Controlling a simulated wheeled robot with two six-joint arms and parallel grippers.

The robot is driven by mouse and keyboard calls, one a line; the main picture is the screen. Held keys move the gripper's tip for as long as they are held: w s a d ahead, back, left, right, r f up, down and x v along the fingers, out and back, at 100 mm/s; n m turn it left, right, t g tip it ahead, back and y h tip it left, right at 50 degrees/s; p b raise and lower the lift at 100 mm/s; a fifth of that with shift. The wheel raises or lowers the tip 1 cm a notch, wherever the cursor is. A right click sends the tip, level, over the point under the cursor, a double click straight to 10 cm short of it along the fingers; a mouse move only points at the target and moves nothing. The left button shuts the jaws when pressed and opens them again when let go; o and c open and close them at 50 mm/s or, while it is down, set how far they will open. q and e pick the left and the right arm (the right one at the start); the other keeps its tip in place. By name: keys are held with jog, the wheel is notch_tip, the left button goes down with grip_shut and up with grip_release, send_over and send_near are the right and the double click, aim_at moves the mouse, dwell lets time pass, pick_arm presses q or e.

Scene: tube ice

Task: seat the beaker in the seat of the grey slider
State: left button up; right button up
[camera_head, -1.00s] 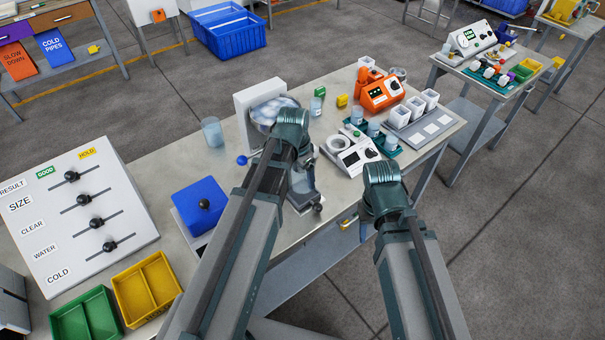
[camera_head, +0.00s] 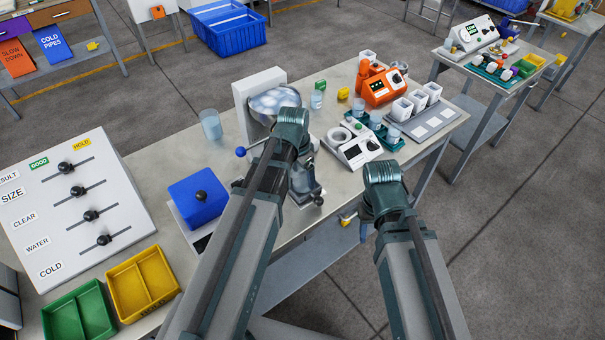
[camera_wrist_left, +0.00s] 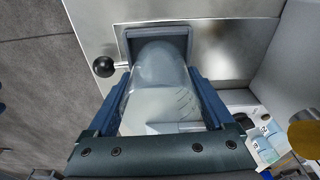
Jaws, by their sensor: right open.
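A clear beaker (camera_wrist_left: 158,100) lies between the blue fingers of my left gripper (camera_wrist_left: 161,80) in the left wrist view. The fingers touch or nearly touch its sides. Its far end is at a grey frame-like seat (camera_wrist_left: 188,38), on a bright metal surface; I cannot tell whether it sits inside. In the head view, my left wrist hides most of that gripper and the beaker. My right gripper (camera_head: 356,222) is open at the bench's front edge, mostly hidden by its own wrist.
A ball knob on a rod (camera_wrist_left: 103,67) sticks out left of the seat. Other beakers (camera_head: 210,125) stand on the bench. A blue box (camera_head: 198,200) is left of my left arm. A white-grey device (camera_head: 353,145) and an orange device (camera_head: 380,85) stand to the right.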

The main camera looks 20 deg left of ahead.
pick_arm(q)
jog(key=shift+o, duration=1)
jog(key=shift+w+f, duration=0.1)
